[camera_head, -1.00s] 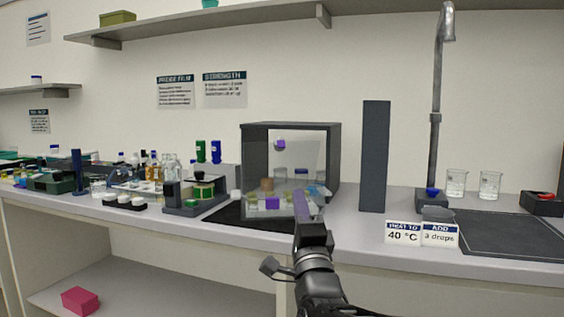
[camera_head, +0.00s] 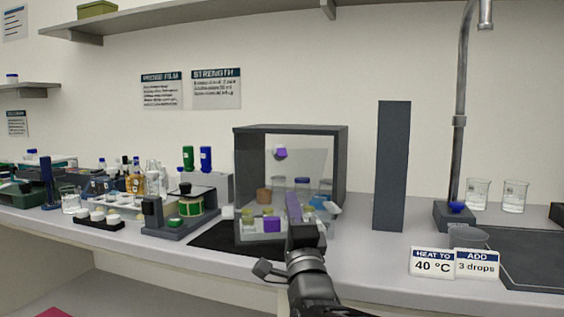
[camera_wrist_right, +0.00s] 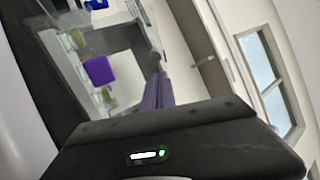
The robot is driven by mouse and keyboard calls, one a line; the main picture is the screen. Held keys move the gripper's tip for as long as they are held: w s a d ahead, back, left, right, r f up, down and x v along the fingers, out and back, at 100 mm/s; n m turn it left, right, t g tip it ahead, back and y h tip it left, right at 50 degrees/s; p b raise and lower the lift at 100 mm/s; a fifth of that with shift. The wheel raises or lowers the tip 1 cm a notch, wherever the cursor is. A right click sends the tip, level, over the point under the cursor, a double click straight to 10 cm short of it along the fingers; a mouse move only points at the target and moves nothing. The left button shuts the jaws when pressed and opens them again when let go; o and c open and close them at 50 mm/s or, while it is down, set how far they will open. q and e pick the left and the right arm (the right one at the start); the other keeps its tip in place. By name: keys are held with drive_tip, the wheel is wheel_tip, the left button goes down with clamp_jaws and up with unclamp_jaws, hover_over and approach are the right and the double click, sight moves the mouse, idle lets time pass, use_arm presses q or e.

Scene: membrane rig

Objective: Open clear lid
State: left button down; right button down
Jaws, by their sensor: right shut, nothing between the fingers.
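A dark-framed box (camera_head: 341,160) stands on the bench in the head view, with a clear lid (camera_head: 310,165) across its front. A small purple block (camera_head: 280,153) shows high on the clear front, and another purple block (camera_head: 272,224) shows low down; a purple block also shows in the right wrist view (camera_wrist_right: 98,70). My right gripper (camera_head: 293,207) is shut and empty, its purple fingers pointing up in front of the box's lower right part. I cannot tell whether the fingers touch the lid. They also show in the right wrist view (camera_wrist_right: 158,88). My left gripper is not in view.
Several jars and small items sit inside the box. A black mat (camera_head: 213,238) lies under it. A dark upright panel (camera_head: 392,165) stands to the right, then a tall metal post (camera_head: 460,130) and white sign cards (camera_head: 432,263). A small green-topped device (camera_head: 190,208) and bottles crowd the left.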

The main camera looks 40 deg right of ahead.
sight(282, 152)
drive_tip(key=p+x, duration=0.1)
drive_tip(key=x, duration=1.3)
drive_tip(key=shift+w+d+r+p, duration=0.15)
drive_tip(key=shift+r+p, duration=0.1)
drive_tip(key=shift+p, duration=0.35)
drive_tip(key=w+r+g+p, duration=0.1)
drive_tip(key=p, duration=0.3)
drive_tip(key=w+d+r+g+y+p, duration=0.1)
drive_tip(key=p, duration=0.2)
drive_tip(key=shift+w+d+r+g+p, duration=0.1)
drive_tip(key=shift+w+r+g+p, duration=0.2)
drive_tip(key=shift+p, duration=0.1)
drive_tip(key=shift+w+d+f+g+y+p, duration=0.1)
drive_tip(key=shift+w+f+g+y+p, duration=0.05)
drive_tip(key=shift+f+g+y+p, duration=0.2)
drive_tip(key=shift+f, duration=0.1)
